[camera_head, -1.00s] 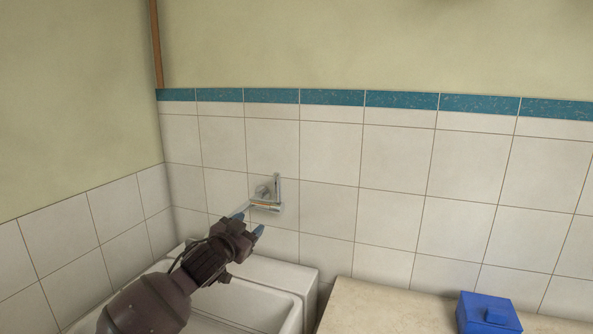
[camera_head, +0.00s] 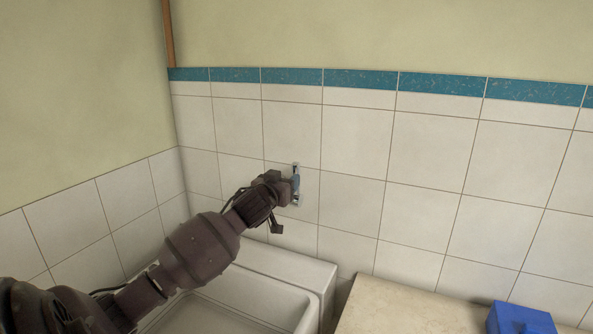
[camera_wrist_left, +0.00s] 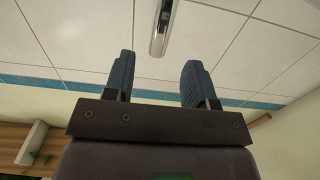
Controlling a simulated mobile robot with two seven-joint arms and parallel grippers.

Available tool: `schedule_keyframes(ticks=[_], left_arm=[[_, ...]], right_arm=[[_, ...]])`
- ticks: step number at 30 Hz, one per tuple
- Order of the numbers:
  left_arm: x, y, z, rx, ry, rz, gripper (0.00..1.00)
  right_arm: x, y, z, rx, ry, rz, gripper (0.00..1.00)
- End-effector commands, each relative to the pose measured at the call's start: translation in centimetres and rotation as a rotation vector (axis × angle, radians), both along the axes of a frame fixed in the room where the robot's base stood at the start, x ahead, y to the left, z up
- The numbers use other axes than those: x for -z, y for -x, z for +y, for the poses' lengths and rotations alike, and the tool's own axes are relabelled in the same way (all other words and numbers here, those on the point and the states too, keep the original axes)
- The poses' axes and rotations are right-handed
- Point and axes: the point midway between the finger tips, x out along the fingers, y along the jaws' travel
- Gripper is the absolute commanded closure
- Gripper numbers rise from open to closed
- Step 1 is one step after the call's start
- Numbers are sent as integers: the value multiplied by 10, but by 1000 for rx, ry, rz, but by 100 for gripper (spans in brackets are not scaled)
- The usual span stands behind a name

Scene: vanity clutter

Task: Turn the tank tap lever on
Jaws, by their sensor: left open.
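The tank tap (camera_head: 296,201) is a small chrome fitting on the white tiled wall above the basin. Its upright lever shows only at the top, the rest hidden behind my left gripper (camera_head: 294,184). In the left wrist view the lever (camera_wrist_left: 163,26) is a chrome bar with a rounded end, ahead of the gap between my fingertips. My left gripper (camera_wrist_left: 157,66) is open, with blue finger pads and nothing between them. Whether a finger touches the lever I cannot tell. My right gripper is not in view.
A white basin (camera_head: 326,283) lies below the tap, under my left arm. A beige counter (camera_head: 400,305) to its right carries a blue box (camera_head: 522,320). The tiled wall is close behind the tap. The air right of the tap is clear.

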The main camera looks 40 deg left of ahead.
Motion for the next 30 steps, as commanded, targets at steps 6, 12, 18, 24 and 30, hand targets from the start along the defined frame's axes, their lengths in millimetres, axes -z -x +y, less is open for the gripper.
schedule_keyframes(ticks=[6, 12, 18, 24, 30], left_arm=[[-2, -33, 10, -1, 0, 0, 49], [-1, -55, 17, 0, 1, -1, 49], [0, -65, 21, 0, 0, 0, 49], [0, -67, 21, 1, 0, 0, 49], [0, -67, 21, 1, 0, 0, 60]], right_arm=[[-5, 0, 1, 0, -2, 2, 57], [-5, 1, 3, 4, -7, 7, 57], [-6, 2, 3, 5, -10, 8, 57], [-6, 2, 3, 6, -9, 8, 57], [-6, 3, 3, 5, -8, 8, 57]])
